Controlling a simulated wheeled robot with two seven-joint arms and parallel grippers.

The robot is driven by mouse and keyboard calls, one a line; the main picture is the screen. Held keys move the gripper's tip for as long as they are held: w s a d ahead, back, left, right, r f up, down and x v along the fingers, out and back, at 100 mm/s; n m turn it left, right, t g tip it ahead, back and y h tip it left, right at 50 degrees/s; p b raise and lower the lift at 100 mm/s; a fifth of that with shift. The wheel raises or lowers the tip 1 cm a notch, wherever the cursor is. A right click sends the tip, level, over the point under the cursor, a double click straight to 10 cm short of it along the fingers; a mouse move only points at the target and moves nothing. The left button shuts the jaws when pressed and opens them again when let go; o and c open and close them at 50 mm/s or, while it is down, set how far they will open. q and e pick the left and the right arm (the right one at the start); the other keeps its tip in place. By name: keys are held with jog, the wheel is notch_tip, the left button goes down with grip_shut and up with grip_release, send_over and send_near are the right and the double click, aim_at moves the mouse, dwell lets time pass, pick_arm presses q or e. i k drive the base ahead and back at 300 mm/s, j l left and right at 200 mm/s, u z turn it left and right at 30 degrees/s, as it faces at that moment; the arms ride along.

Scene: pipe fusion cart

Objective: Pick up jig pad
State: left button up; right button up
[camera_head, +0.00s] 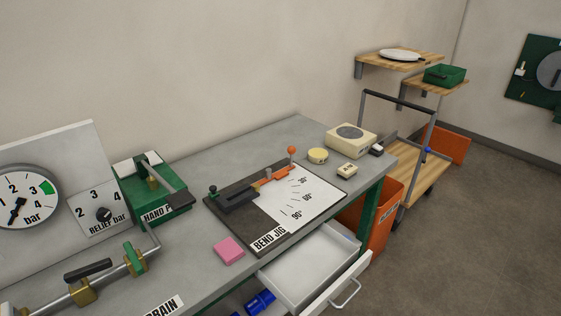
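A small pink square pad (229,250) lies flat on the grey workbench (205,280), close to its front edge. I take it to be the jig pad, though it carries no readable label. The bend jig (275,208), a dark plate with a white angle scale and an orange-knobbed lever, is just to its right and behind it. The pad and the jig appear to be apart. Neither of my grippers is in view.
An open white drawer (312,262) juts out below the bench edge. A green hand pump (150,192), pressure gauge (25,197) and brass-fitted pipe (82,290) occupy the left. A cream device (350,140) and yellow round tin (317,155) stand at the far right.

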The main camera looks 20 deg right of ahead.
aim_at(347, 171)
jog(key=i+l+u, duration=0.2)
jog(key=l+u, duration=0.25)
jog(key=l, duration=0.25)
jog(key=i+l+u, duration=0.1)
jog(key=l+u, duration=0.35)
jog(key=l, duration=0.35)
jog(key=l+u, duration=0.4)
jog(key=l, duration=0.35)
